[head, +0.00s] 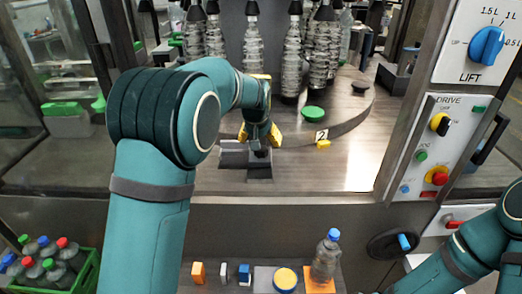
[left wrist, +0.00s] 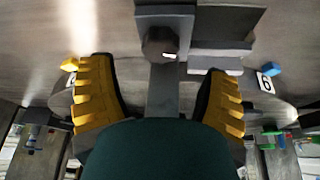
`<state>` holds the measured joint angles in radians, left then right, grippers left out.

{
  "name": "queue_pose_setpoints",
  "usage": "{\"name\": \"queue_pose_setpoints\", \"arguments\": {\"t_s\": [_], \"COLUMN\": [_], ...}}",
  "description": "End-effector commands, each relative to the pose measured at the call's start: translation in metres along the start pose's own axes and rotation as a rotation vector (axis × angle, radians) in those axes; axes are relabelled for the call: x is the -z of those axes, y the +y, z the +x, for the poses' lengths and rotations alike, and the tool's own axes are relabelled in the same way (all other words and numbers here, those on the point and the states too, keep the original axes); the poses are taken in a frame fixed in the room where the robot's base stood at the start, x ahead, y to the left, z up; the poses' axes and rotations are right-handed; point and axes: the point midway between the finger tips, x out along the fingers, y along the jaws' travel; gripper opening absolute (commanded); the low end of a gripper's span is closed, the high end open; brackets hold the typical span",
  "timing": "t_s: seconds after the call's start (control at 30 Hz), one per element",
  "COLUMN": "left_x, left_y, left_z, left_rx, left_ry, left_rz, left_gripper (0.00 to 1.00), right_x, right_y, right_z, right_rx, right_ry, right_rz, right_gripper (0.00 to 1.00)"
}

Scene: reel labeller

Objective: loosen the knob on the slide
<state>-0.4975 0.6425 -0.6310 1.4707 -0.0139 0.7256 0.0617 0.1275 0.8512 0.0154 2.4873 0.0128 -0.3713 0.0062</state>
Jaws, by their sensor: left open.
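The slide is a grey metal block on a rail (left wrist: 178,92), seen in the left wrist view; it also shows in the head view (head: 233,158) on the machine's steel deck. A dark round knob (left wrist: 158,42) sits on it. In the head view the knob is largely hidden by my gripper. My left gripper (head: 260,138) is over the slide with its yellow fingers spread. In the left wrist view its fingers (left wrist: 160,80) stand apart on either side of the rail, with nothing between them gripped. Contact with the knob cannot be told. My right gripper is out of view.
A control panel (head: 433,150) stands at right. A crate of bottles (head: 88,272) and a bottle (head: 326,258) are in front, below the deck.

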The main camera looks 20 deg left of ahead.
Motion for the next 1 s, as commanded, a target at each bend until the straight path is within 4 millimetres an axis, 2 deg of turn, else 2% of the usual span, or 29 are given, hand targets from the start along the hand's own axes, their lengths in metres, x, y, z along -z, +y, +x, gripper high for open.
{"name": "queue_pose_setpoints", "arguments": {"t_s": [0.1, 0.3, 0.47, 0.73, 0.77, 0.8, 0.93, 1.0], "left_x": [0.0, 0.0, 0.001, 0.001, 0.001, 0.001, 0.001, 0.001], "left_y": [-0.001, 0.0, 0.0, 0.0, 0.0, 0.0, 0.0, 0.0], "left_z": [0.023, 0.047, 0.054, 0.054, 0.054, 0.054, 0.054, 0.054], "left_rx": [0.002, 0.001, 0.0, -0.001, 0.0, 0.0, 0.0, 0.0], "left_ry": [-0.002, -0.001, 0.002, 0.002, 0.002, 0.002, 0.002, 0.001], "left_rz": [0.0, 0.001, -0.001, 0.0, -0.001, 0.0, 0.0, 0.0], "left_gripper": [0.77, 0.77, 0.77, 0.77, 0.7, 0.56, 0.11, 0.08], "right_x": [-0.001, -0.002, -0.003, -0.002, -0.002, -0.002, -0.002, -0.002], "right_y": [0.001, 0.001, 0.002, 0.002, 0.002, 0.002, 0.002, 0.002], "right_z": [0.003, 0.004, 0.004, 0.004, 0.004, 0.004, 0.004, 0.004], "right_rx": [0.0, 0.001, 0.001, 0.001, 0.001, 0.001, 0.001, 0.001], "right_ry": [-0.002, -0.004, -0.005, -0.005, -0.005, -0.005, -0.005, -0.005], "right_rz": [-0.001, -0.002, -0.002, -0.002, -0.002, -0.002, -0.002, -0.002], "right_gripper": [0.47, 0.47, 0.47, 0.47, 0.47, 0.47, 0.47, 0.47]}}
